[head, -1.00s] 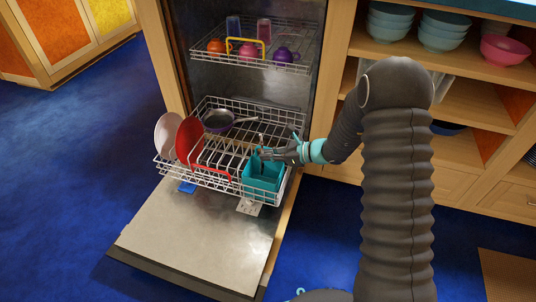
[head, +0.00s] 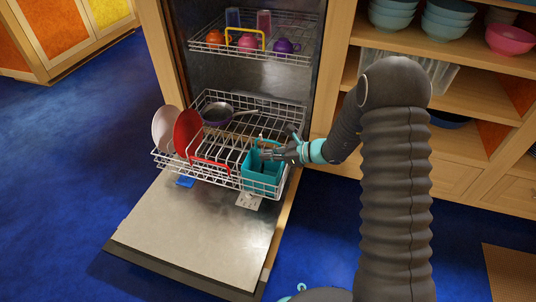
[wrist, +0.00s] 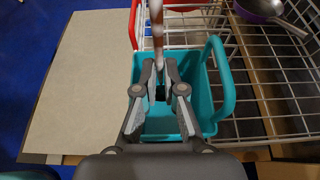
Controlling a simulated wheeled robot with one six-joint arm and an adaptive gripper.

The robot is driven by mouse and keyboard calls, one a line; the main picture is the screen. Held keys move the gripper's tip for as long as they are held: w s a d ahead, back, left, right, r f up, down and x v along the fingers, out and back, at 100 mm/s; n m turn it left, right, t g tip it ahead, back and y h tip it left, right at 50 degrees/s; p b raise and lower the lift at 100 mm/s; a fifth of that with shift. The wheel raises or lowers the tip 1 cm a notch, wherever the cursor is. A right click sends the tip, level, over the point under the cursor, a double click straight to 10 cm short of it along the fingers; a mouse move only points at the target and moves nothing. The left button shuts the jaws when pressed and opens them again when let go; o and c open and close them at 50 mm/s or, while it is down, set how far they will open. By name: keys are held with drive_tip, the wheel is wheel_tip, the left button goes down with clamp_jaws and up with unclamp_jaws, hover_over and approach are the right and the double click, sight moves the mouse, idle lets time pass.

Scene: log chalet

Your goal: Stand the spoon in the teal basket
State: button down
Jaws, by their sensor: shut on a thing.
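The teal basket (head: 262,183) stands at the front right of the dishwasher's lower rack. In the wrist view the basket (wrist: 222,100) lies open below my gripper, with its handle on the right. My gripper (head: 266,154) is at the basket's mouth, coming in from the right. In the wrist view my gripper (wrist: 160,72) is shut on the spoon (wrist: 157,28), a thin brownish shaft that sticks out past the fingertips. The spoon's other end is hidden by the fingers, and I cannot tell whether it touches the basket floor.
The pulled-out lower rack (head: 200,165) holds a red plate (head: 187,133), a pale plate (head: 164,128) and a dark pan (head: 217,115). The upper rack (head: 250,50) holds cups. The open door (head: 200,235) is mostly bare. A shelf unit (head: 460,95) with bowls stands at right.

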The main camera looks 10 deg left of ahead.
drive_tip(key=c, duration=1.2)
unclamp_jaws()
drive_tip(key=v, duration=1.2)
